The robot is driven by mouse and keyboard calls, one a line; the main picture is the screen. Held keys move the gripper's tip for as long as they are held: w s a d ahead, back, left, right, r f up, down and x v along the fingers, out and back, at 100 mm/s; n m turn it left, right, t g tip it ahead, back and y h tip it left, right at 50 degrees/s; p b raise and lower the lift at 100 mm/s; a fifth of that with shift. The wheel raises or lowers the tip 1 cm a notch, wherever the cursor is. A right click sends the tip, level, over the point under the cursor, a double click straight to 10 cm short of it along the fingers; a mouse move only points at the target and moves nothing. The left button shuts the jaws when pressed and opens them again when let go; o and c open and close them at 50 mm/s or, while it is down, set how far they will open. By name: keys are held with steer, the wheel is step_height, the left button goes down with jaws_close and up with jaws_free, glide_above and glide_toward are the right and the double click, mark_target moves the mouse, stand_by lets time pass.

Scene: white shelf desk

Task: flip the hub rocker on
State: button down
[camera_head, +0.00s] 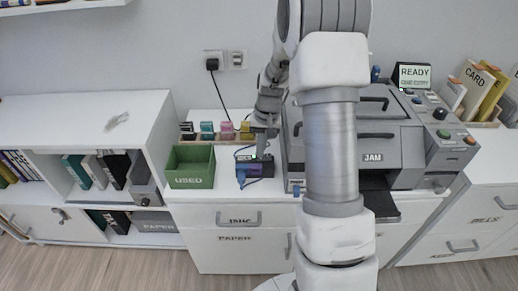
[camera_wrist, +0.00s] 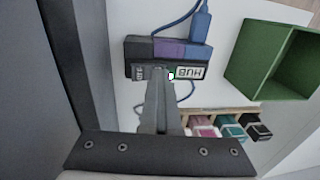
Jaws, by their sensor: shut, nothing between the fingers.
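The hub (camera_wrist: 140,50) is a small dark box with a purple section, a white HUB label that reads upside down in the wrist view, and a blue cable plugged into its far side. In the head view the hub (camera_head: 262,170) sits on the white desk beside the green bin. My gripper (camera_wrist: 159,78) is shut and empty, its fingertips at the hub's labelled side; I cannot tell whether they touch it. In the head view my gripper (camera_head: 263,153) points down over the hub. A small pale-green light shows beside the fingertips. The rocker is not clearly visible, perhaps hidden by the fingers.
The green USED bin (camera_head: 190,181) stands left of the hub. Several coloured cartridges (camera_head: 207,131) stand in a rack behind. The grey printer (camera_head: 372,138) is close on the right. A wall socket (camera_head: 212,62) has a cable running down to the desk.

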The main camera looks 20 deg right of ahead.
steer(key=shift+s+d+r, duration=0.1)
steer(key=shift+s+d, duration=0.15)
steer(key=shift+d, duration=0.3)
step_height(320, 180, up, 14)
steer(key=a+p, duration=0.1)
steer(key=p, duration=0.4)
steer(key=shift+w+a, duration=0.3)
